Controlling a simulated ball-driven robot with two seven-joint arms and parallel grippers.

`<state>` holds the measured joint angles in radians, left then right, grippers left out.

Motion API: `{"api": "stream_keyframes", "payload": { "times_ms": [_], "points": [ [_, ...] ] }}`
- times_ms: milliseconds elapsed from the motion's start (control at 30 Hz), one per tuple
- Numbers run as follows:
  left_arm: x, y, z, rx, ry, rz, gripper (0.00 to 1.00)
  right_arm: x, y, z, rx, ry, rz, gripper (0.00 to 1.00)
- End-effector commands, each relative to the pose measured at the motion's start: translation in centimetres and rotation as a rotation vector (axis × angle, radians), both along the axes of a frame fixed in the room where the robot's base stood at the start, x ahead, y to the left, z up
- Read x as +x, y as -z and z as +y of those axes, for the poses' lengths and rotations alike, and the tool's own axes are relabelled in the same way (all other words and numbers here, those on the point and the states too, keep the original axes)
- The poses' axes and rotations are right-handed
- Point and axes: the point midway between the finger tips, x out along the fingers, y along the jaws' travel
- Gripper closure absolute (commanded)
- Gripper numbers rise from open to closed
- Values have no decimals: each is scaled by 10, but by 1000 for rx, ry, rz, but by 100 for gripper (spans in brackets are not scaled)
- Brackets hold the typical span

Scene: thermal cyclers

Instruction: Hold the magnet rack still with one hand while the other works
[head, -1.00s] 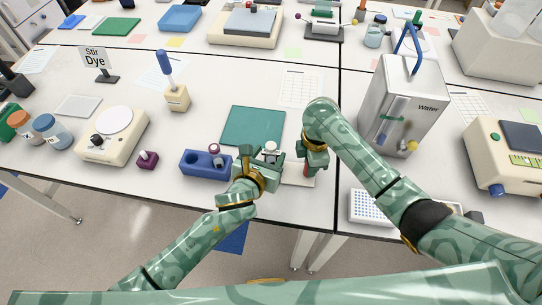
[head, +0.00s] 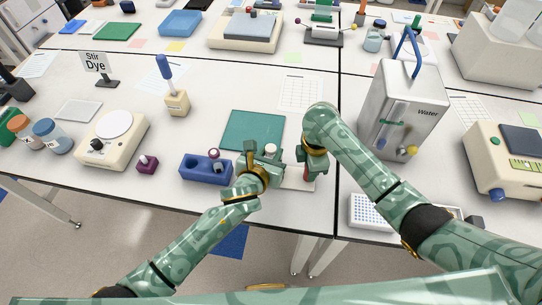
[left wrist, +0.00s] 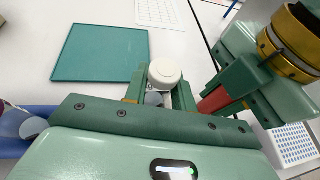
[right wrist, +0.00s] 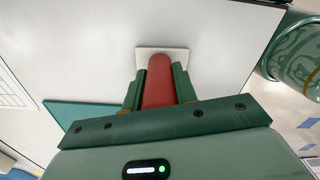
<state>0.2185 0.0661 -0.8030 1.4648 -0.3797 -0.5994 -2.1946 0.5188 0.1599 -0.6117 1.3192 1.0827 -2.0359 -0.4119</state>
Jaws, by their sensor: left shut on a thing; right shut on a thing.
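The magnet rack shows as a red upright (right wrist: 159,82) on a flat pale base (right wrist: 178,55) in the right wrist view. The pale base also shows in the head view (head: 297,185), lying on the bench. My right gripper (head: 309,166) is shut on the red upright from above. My left gripper (head: 268,156) is shut on a small bottle with a white cap (left wrist: 165,73), just left of the rack. The red upright also shows in the left wrist view (left wrist: 212,101), partly behind my right gripper. The bottle's lower part is hidden by my left fingers.
A teal mat (head: 252,128) lies behind my grippers. A blue holder (head: 195,168) with a capped vial stands left of my left gripper. A white well plate (head: 368,208) lies right near the front edge. A metal water tank (head: 405,100) stands behind my right arm.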

Motion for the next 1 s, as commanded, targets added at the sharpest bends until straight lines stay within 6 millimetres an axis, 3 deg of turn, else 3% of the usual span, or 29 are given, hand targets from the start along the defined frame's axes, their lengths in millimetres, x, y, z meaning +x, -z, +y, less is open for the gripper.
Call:
{"api": "stream_keyframes", "payload": {
  "times_ms": [200,400,733,767,833,1000],
  "points": [
    [0,-50,0,-2,3,-7,100,0,0,0,0,1,-1,98],
    [0,-83,0,-2,1,-3,100,0,0,0,0,0,-1,98],
    [0,-91,0,0,1,0,100,0,0,0,0,0,-1,98],
    [0,-91,0,0,1,0,100,0,0,0,0,0,-1,69],
    [0,-91,0,0,1,0,100,0,0,0,0,0,-1,50],
    [0,-91,0,0,1,0,100,0,0,0,0,0,0,47]
  ]
}}
